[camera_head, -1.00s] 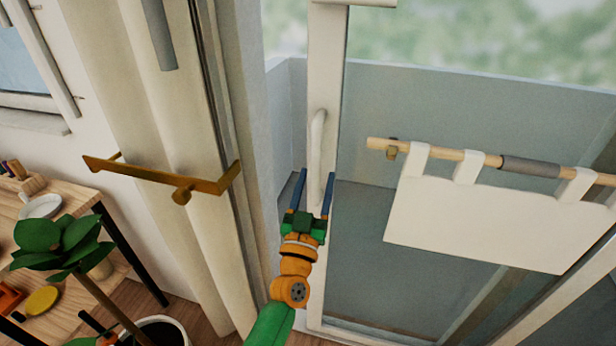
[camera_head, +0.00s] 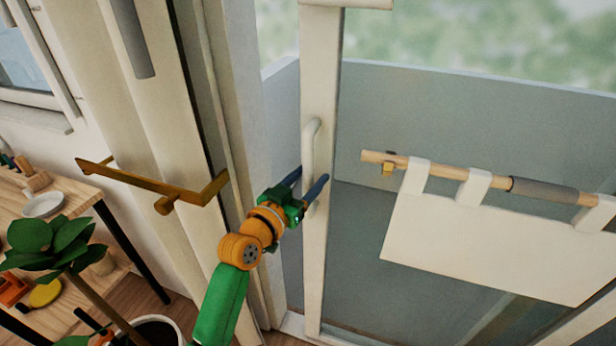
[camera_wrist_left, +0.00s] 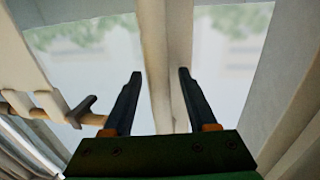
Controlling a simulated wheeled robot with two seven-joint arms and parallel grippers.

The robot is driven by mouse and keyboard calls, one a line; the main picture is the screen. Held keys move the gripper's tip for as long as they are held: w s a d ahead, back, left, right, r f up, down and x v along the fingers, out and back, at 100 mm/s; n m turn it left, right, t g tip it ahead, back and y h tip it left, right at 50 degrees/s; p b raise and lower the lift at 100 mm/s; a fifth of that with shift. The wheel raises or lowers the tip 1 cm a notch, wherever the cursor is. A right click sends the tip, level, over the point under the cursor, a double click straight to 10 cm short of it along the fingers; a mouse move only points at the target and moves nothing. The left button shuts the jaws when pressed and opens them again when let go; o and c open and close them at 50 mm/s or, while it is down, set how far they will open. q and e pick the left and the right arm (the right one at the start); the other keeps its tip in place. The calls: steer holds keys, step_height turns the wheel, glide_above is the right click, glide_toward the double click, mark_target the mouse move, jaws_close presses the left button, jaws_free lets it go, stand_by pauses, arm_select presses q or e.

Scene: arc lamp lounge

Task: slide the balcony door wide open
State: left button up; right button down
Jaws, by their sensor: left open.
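The balcony door's white upright frame (camera_head: 323,100) stands in the middle of the head view, with a narrow gap between it and the wall edge on its left. A pale vertical bar handle (camera_head: 310,140) is fixed on this frame. My left gripper (camera_head: 308,184) is open at the handle's lower part, its dark fingers pointing toward the frame. In the left wrist view, the pale upright (camera_wrist_left: 165,70) runs between the two open fingers (camera_wrist_left: 156,80). I cannot tell whether the fingers touch the handle. My right gripper is in neither view.
A wooden rod (camera_head: 440,172) with a white hanging cloth (camera_head: 470,235) crosses the right side. A brass bar (camera_head: 150,185) juts out by the curtain (camera_head: 150,120) at left. A potted plant (camera_head: 55,250) and a wooden table (camera_head: 85,195) stand at lower left.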

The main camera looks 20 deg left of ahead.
arm_select(q)
steer(key=shift+s, duration=0.1)
steer(key=shift+c, duration=0.2)
jaws_close()
steer(key=shift+r, duration=0.1)
stand_by(1.0)
